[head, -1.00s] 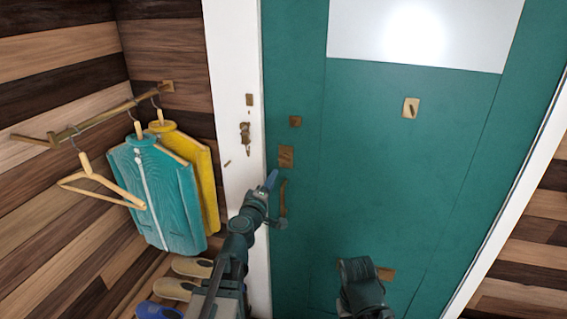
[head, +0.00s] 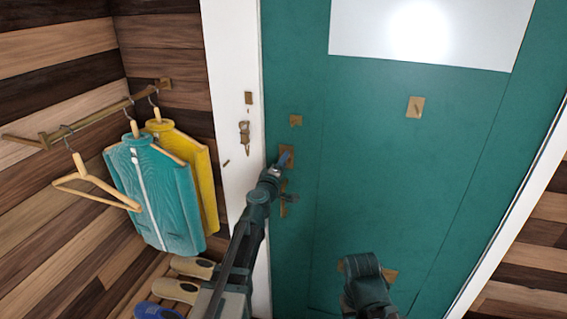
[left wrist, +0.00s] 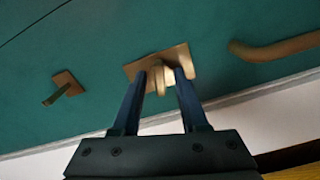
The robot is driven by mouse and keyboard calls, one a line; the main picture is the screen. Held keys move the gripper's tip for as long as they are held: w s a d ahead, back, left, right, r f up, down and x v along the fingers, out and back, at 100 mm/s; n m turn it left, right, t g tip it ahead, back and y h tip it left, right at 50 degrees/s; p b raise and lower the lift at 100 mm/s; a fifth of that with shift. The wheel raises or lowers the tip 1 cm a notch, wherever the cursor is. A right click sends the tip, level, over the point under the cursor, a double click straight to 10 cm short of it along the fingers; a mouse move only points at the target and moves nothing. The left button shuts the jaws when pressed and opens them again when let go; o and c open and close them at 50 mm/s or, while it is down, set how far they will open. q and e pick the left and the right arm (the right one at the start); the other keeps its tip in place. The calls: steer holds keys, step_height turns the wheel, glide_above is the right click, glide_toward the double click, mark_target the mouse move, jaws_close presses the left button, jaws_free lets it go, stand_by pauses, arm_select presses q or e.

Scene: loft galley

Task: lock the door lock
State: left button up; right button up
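The door lock is a brass plate (head: 287,151) with a small turn piece on the teal door (head: 420,170), near its left edge. In the left wrist view the plate (left wrist: 135,68) shows at the top centre. My left gripper (head: 284,160) is at the lock. In the left wrist view its two blue fingers (left wrist: 166,72) are apart, one on each side of the brass turn piece (left wrist: 157,80). I cannot tell whether they touch it. My right arm shows low in front of the door; its fingers are not visible.
A brass door handle (left wrist: 275,48) is below the lock, partly behind my left arm in the head view. A small brass fitting (head: 295,120) sits above it. A white frame (head: 232,80) stands left of the door. A rail holds teal (head: 150,190) and yellow garments.

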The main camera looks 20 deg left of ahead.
arm_select(q)
jaws_close()
steer(key=shift+n, duration=1.6)
steer(key=shift+o, duration=0.6)
jaws_free()
